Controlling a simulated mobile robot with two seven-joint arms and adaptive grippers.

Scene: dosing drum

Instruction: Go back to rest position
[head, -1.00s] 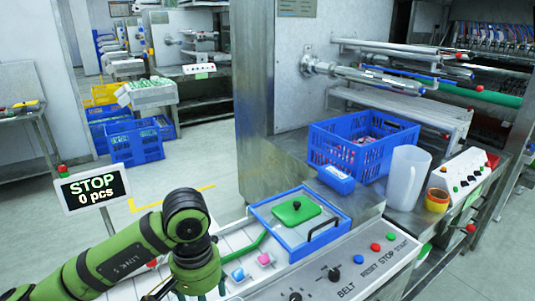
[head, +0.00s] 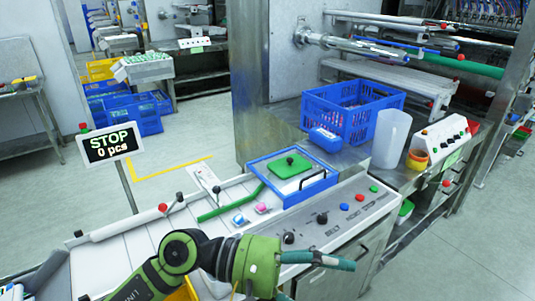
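My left arm, green with dark joints, comes in from the bottom left, and its wrist (head: 255,265) is at the bottom middle in front of the control panel. Teal finger-like parts (head: 318,261) stick out to the right of the wrist. I cannot tell whether they are open or shut, and nothing is visibly held. My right arm and gripper are out of view.
The panel (head: 345,205) has knobs and buttons. A STOP sign (head: 110,143) stands left. The floor (head: 460,245) at right is clear.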

